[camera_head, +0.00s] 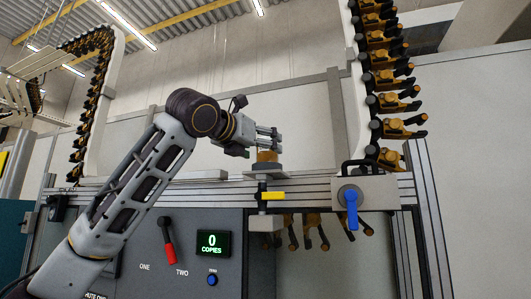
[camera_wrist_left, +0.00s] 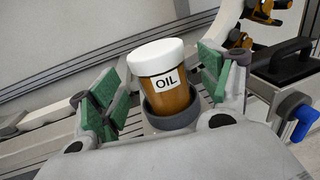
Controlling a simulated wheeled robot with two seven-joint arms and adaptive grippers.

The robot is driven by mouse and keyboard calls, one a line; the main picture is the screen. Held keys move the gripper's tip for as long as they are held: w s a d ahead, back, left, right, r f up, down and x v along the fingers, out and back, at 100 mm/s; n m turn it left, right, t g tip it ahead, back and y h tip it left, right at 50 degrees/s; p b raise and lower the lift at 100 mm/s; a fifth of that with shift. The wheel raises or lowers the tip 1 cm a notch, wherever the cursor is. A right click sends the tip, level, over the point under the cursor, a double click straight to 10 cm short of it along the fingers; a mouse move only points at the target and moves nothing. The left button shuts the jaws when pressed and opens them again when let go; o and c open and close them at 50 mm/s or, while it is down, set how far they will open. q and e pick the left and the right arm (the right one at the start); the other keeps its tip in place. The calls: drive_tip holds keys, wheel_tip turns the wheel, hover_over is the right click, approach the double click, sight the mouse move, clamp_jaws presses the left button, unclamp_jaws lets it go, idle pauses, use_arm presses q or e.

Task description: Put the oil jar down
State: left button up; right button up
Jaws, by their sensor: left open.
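The oil jar (camera_wrist_left: 168,88) is amber with a white lid and an OIL label. In the wrist view it stands in a round grey holder (camera_wrist_left: 172,120), tilted only as the camera is. In the head view the jar (camera_head: 267,156) shows as a small amber shape above the dark round holder (camera_head: 266,168). My left gripper (camera_head: 268,142) is open. Its green-padded fingers stand on both sides of the jar, with gaps visible between the pads and the jar. My right gripper is in neither view.
A blue-handled valve (camera_head: 351,205) and a black handle (camera_head: 370,165) are to the right. A yellow lever (camera_head: 273,196) sits below the holder. Conveyors carrying orange grippers (camera_head: 392,77) rise at both sides.

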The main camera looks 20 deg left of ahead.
use_arm(q)
drive_tip(key=b+v, duration=0.2)
drive_tip(key=v, duration=0.6)
drive_tip(key=shift+s, duration=0.1)
idle(0.3)
idle(0.4)
